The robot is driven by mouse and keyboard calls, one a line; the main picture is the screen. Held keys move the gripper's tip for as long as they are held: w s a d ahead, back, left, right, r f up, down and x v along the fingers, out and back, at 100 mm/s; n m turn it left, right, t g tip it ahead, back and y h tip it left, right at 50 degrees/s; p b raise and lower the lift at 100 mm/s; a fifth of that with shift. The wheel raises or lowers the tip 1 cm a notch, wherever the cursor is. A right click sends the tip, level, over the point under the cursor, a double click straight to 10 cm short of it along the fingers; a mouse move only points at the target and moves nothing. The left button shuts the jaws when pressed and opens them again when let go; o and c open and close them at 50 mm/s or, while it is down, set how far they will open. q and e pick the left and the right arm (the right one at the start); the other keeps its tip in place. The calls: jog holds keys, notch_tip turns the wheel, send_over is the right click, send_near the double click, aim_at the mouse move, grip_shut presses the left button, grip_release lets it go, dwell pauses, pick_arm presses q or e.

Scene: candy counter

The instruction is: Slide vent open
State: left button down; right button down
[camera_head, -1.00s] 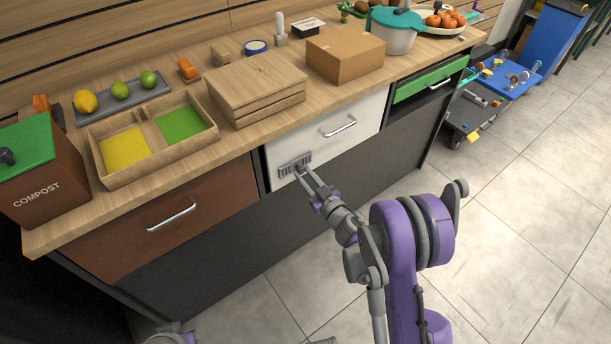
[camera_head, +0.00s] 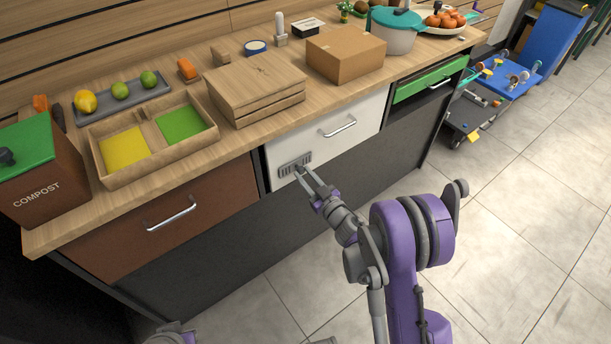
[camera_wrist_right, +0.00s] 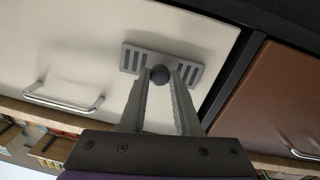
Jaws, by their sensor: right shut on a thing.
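The vent (camera_head: 295,165) is a small grey slotted plate on the lower left of the white drawer front (camera_head: 350,135). In the right wrist view the vent (camera_wrist_right: 188,68) shows dark slots on both sides and a dark round knob (camera_wrist_right: 160,74) in its middle. My right gripper (camera_head: 303,170) is at the vent. In the wrist view its two fingers (camera_wrist_right: 160,82) stand on either side of the knob and are shut on it. The knob is mostly hidden by the fingers in the head view.
The white drawer has a bar handle (camera_head: 338,128). A brown drawer (camera_head: 160,215) is to its left and a green drawer (camera_head: 430,80) to its right. The countertop above holds a wooden crate (camera_head: 255,88), a cardboard box (camera_head: 345,54) and a divided tray (camera_head: 152,138). The floor in front is clear.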

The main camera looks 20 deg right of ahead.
jog(key=shift+d, duration=0.15)
jog(key=w+d, duration=0.1)
jog(key=d, duration=0.2)
jog(key=w+d+b, duration=0.1)
jog(key=d, duration=0.2)
jog(key=w+d+b, duration=0.1)
jog(key=d, duration=0.3)
jog(key=shift+w, duration=0.35)
jog(key=shift+w+d, duration=0.1)
jog(key=shift+d, duration=0.15)
jog(key=c, duration=0.6)
grip_release()
jog(key=v, duration=1.1)
jog(key=shift+w+r, duration=0.1)
jog(key=shift+w, duration=0.05)
